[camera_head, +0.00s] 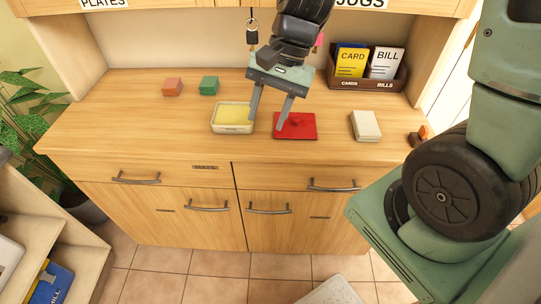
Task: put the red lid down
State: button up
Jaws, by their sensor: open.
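The red lid (305,124) lies flat on the wooden counter, with a small red knob on top. My gripper (265,127) is above the counter, its two fingers apart and pointing down. One fingertip shows in front of the lid's left part; the other is by the right edge of a pale open container (232,129) with yellow contents. I see nothing held between the fingers. Whether a fingertip touches the lid or the container, I cannot tell.
A red-brown block (172,87) and a green block (209,85) lie at the back left. A cream box (366,126) lies to the right. A brown holder (352,83) with cards and bills stands at the back right. The counter's left part is clear.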

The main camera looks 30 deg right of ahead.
jog(key=s+a+r+n+h, duration=0.1)
jog(key=s+a+n, duration=0.3)
jog(key=s+n, duration=0.3)
jog(key=s+a+r+n+h, duration=0.1)
jog(key=s+a+n, duration=0.4)
jog(key=n, duration=0.5)
jog(key=shift+s+r+t+h, duration=0.3)
jog(key=shift+s+h, duration=0.5)
jog(key=shift+s, duration=0.1)
